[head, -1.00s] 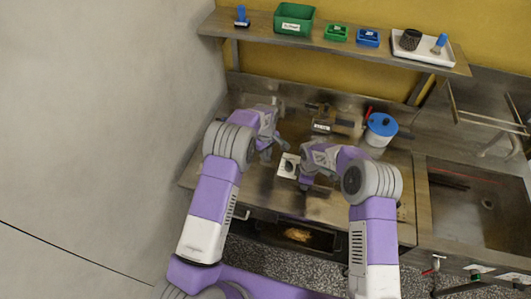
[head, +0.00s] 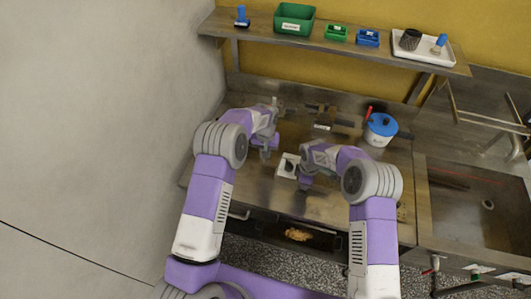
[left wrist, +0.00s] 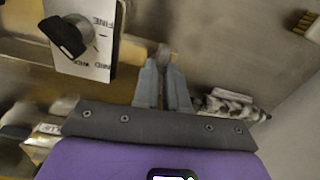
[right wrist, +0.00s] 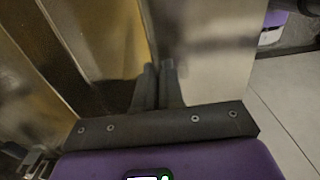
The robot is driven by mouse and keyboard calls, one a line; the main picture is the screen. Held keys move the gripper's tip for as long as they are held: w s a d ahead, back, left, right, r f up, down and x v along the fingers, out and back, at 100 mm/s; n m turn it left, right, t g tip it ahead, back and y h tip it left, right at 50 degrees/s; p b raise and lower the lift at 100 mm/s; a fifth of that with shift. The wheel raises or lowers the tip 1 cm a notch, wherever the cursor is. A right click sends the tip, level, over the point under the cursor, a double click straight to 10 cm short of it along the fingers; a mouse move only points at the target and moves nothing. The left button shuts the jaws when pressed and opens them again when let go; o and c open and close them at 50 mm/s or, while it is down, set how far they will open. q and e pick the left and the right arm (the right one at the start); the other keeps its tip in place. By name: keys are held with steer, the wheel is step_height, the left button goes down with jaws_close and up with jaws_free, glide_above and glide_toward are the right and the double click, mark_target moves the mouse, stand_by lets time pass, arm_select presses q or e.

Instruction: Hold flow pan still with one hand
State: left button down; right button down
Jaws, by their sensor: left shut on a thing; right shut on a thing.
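The flow pan is hard to tell apart from the surrounding steel in the head view. My right gripper (head: 304,184) is low beside a white dial panel (head: 289,166). In the right wrist view its fingers (right wrist: 158,85) are shut on the thin edge of an upright metal wall (right wrist: 150,30), which looks like part of the pan. My left gripper (head: 267,150) is left of the panel, above the steel worktop. In the left wrist view its fingers (left wrist: 165,75) are shut on a small grey rod-like piece (left wrist: 164,52); what it belongs to is unclear.
The dial panel, marked FINE, MID and WIDE, also shows in the left wrist view (left wrist: 98,65). A shelf (head: 270,30) with bins is above; a sink (head: 475,205) is right.

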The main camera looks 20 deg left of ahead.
arm_select(q)
steer(key=shift+m, duration=0.6)
steer(key=c, duration=1.2)
jaws_free()
steer(key=shift+o, duration=0.2)
step_height(320, 180, up, 12)
arm_select(e)
steer(key=c, duration=1.2)
jaws_free()
